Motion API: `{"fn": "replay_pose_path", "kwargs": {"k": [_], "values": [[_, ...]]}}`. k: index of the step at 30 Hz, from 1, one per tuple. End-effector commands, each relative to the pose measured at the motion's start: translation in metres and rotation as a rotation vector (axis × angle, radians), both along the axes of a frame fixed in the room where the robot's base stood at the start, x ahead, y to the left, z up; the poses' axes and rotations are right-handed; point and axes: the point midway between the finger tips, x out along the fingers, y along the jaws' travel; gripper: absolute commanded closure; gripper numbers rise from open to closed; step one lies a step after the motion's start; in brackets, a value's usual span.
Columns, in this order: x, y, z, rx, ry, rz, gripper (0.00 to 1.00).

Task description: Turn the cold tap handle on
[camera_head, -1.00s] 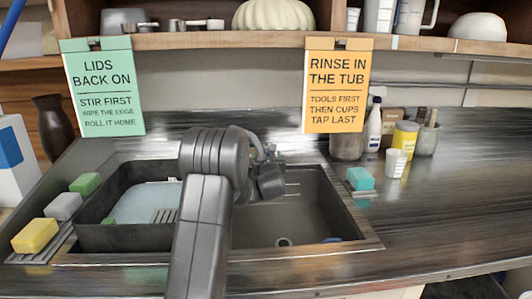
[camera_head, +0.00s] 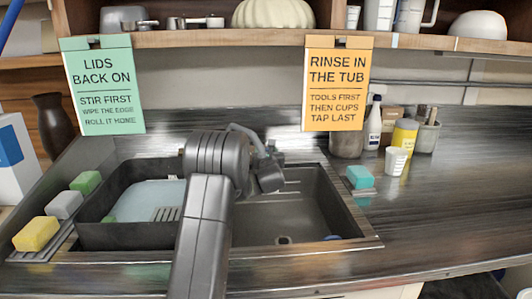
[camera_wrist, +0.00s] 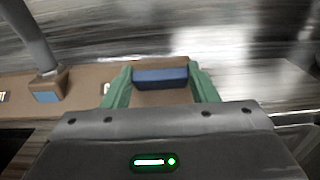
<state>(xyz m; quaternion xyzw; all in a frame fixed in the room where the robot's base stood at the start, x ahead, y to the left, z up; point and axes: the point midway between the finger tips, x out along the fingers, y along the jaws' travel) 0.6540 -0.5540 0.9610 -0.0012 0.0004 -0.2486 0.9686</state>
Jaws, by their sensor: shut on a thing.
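The cold tap handle (camera_wrist: 160,77) is a dark blue bar in the wrist view. My gripper (camera_wrist: 160,72) has its green fingers on either side of the bar and is shut on it. The tap's grey spout (camera_wrist: 30,38) rises to the left from a brownish tap base (camera_wrist: 82,88). In the head view, only part of the spout (camera_head: 249,136) shows behind my arm at the back of the sink. My arm hides the handle and my fingertips there.
The steel sink (camera_head: 300,205) has a dark tub (camera_head: 130,236) in its left side. A teal sponge (camera_head: 359,177), a white cup (camera_head: 396,161) and a yellow container (camera_head: 405,134) stand to the right. Two signs hang above; the right counter is mostly clear.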

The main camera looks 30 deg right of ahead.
Motion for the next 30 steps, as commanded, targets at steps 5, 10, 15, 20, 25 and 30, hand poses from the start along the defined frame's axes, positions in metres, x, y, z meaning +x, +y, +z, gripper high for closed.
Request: {"fn": "replay_pose_path", "kwargs": {"k": [5,10,15,20,25,30], "values": [[-0.0008,-0.001,-0.0016,-0.014,0.007,0.02,0.7],[-0.0016,-0.0023,-0.003,-0.049,0.025,0.07,0.7],[-0.0024,-0.0035,-0.0034,-0.098,0.053,0.147,0.7],[-0.0028,-0.0051,-0.002,-0.154,0.084,0.234,0.7],[-0.0031,-0.0067,0.0003,-0.218,0.12,0.336,0.7],[-0.0027,-0.0084,0.0019,-0.296,0.163,0.456,0.7]]}}
